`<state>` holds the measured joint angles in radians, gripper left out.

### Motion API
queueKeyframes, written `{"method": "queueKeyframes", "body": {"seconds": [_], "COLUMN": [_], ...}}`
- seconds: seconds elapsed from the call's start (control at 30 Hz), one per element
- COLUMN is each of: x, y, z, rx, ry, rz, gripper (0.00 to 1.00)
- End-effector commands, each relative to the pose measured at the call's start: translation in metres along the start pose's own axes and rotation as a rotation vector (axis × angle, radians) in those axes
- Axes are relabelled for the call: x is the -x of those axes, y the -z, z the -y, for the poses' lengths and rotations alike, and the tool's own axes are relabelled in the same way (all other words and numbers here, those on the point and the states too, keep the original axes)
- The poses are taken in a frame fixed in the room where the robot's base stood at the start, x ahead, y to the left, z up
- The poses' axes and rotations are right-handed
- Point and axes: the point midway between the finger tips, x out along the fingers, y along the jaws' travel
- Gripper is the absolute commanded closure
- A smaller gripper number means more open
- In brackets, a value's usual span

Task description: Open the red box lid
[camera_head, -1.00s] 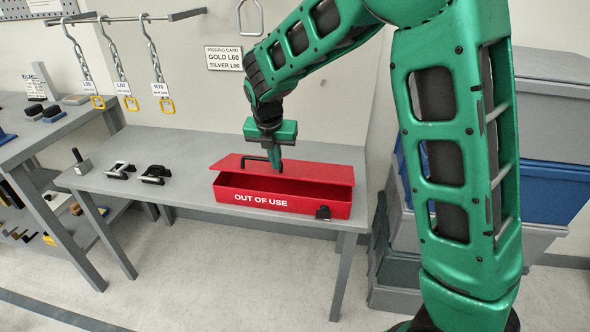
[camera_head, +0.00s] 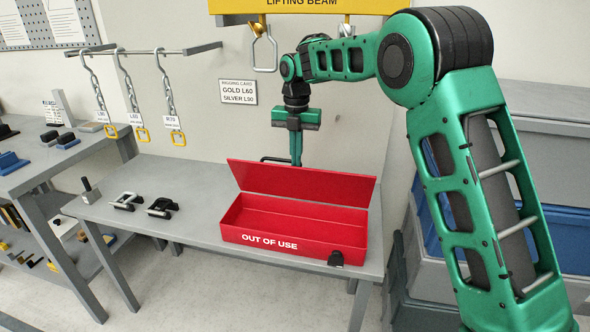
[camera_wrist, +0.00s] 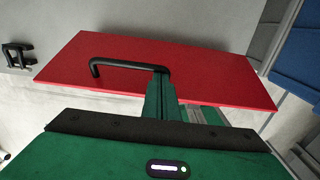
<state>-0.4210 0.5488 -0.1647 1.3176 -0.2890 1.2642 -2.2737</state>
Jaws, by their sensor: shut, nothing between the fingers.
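The red box (camera_head: 290,240), marked OUT OF USE, sits on the grey table with its empty inside showing. Its red lid (camera_head: 310,184) stands raised at the back, hinged on the far edge. The lid's black handle (camera_head: 274,159) shows partly behind the lid's top edge. In the wrist view the lid (camera_wrist: 200,70) fills the middle, with the black handle (camera_wrist: 128,65) on it. My gripper (camera_head: 296,163) is shut and empty, pointing down behind the lid's upper edge. In the wrist view its fingers (camera_wrist: 160,85) are by the handle's right end; I cannot tell whether they touch it.
Chains (camera_head: 130,100) hang from a rail behind. Stacked grey and blue bins (camera_head: 560,230) stand at the right.

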Motion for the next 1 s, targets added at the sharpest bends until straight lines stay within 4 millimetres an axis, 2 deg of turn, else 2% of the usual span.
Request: {"method": "queueKeyframes", "body": {"seconds": [0.1,0.4,1.0], "x": [0.002,0.005,0.005], "y": [-0.015,-0.034,-0.037], "z": [-0.001,-0.002,-0.004], "rx": [-0.001,0.002,0.004], "ry": [0.000,-0.001,-0.001], "rz": [0.002,0.001,0.000], "gripper": [1.00,1.00,1.00]}}
